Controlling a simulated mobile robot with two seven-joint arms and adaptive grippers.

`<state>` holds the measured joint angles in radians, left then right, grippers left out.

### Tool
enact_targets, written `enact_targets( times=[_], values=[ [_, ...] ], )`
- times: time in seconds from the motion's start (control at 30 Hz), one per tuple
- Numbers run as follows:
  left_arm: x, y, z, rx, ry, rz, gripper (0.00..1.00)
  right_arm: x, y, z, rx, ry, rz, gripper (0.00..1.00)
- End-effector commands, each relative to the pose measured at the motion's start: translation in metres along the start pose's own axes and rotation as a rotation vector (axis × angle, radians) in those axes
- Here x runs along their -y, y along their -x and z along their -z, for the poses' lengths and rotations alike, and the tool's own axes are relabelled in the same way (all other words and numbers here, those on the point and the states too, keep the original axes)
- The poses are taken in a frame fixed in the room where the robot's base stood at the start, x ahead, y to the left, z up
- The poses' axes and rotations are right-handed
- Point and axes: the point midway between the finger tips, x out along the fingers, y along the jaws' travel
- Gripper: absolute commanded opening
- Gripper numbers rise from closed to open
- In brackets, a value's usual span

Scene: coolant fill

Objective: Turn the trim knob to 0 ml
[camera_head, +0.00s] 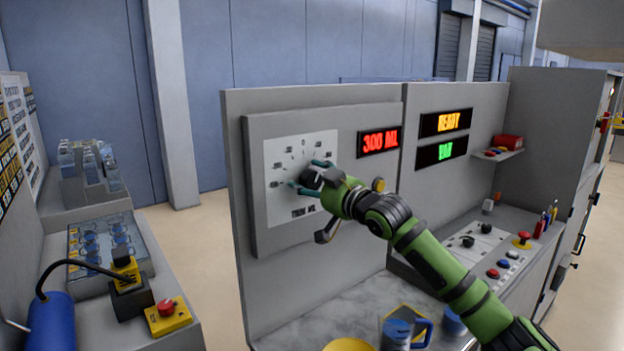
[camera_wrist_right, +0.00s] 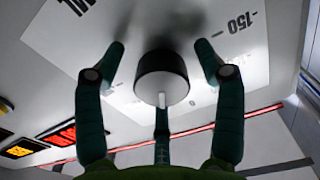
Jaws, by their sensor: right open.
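The trim knob (camera_wrist_right: 161,72) is a black round knob with a white pointer mark, seen upside down in the right wrist view. It sits on a white dial plate (camera_wrist_right: 100,40) with printed numbers, one reading -150. My right gripper (camera_wrist_right: 160,48) is open, with its green fingers on both sides of the knob and apart from it. A red display (camera_head: 378,141) beside the dial reads 300 ML. My left gripper is out of view.
An amber READY display (camera_head: 446,122) and a green display (camera_head: 442,152) are right of the panel. A counter with buttons (camera_head: 495,262) stands below them. A blue jug (camera_head: 398,332) and a yellow item (camera_head: 350,345) stand below the panel. A bench with bottles (camera_head: 90,165) is at left.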

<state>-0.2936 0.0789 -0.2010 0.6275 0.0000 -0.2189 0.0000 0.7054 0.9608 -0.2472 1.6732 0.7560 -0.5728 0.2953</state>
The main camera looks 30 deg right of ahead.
Motion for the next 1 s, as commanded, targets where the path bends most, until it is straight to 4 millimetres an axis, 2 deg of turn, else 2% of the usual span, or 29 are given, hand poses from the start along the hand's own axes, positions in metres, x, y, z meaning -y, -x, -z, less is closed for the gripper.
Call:
enact_targets(
  times=[0.1, 0.17, 0.2, 0.23, 0.27, 0.5, 0.67, 1.0],
  values=[
    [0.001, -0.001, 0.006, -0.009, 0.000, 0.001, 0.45, 0.000, 0.000, 0.000, 0.000, 0.000, 0.000, 0.70],
    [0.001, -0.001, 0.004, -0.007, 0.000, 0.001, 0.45, 0.000, 0.000, 0.000, 0.000, 0.000, 0.000, 0.46],
    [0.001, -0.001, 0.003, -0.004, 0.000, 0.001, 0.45, 0.000, 0.000, 0.000, 0.000, 0.000, 0.000, 0.30],
    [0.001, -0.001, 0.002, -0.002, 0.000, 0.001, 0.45, 0.000, 0.000, 0.000, 0.000, 0.000, 0.000, 0.18],
    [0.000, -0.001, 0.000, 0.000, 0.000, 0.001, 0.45, 0.000, 0.000, 0.000, 0.000, 0.000, 0.000, 0.13],
    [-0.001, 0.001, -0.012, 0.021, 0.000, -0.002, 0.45, 0.000, 0.000, -0.002, 0.004, 0.006, 0.000, 0.13],
    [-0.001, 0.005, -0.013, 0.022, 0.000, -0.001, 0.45, 0.000, 0.000, -0.001, 0.005, 0.050, 0.000, 0.13],
    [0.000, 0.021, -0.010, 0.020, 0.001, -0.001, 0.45, -0.001, 0.000, -0.002, 0.011, 0.265, 0.001, 0.13]
  ],
)
